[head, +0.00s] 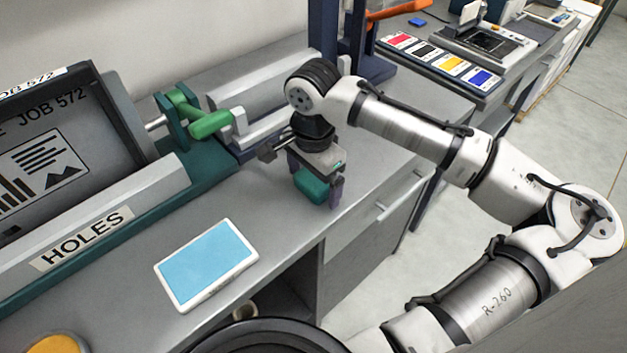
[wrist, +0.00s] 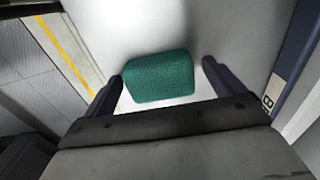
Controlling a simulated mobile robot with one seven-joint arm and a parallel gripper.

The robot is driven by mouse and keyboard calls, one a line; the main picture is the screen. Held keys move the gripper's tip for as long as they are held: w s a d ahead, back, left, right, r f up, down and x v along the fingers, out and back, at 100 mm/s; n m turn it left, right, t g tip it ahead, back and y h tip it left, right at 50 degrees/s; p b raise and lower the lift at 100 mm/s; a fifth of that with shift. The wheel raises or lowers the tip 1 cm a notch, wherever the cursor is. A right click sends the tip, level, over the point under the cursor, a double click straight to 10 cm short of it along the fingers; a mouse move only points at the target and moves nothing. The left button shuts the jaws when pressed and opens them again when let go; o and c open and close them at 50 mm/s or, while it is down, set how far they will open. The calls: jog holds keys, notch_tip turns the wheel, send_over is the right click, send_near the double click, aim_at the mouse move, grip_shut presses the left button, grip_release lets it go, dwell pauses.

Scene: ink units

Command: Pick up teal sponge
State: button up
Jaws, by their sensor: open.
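The teal sponge (head: 311,187) lies on the grey counter near its front edge, below my gripper in the head view. In the wrist view the sponge (wrist: 159,77) shows whole as a teal block between the two dark fingers. My gripper (head: 318,191) points down over the sponge with its jaws open.
A blue-faced white tablet (head: 207,262) lies on the counter to the left. A green-handled clamp (head: 205,124) and a dark-blue upright frame (head: 325,40) stand behind. A counter with colour cards (head: 440,60) is at the back right. The counter drops off to the floor in front.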

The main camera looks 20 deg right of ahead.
aim_at(313, 178)
jog(key=c, duration=1)
jog(key=shift+r, duration=0.1)
jog(key=shift+c, duration=0.2)
notch_tip(313, 178, up, 20)
jog(key=b, duration=0.1)
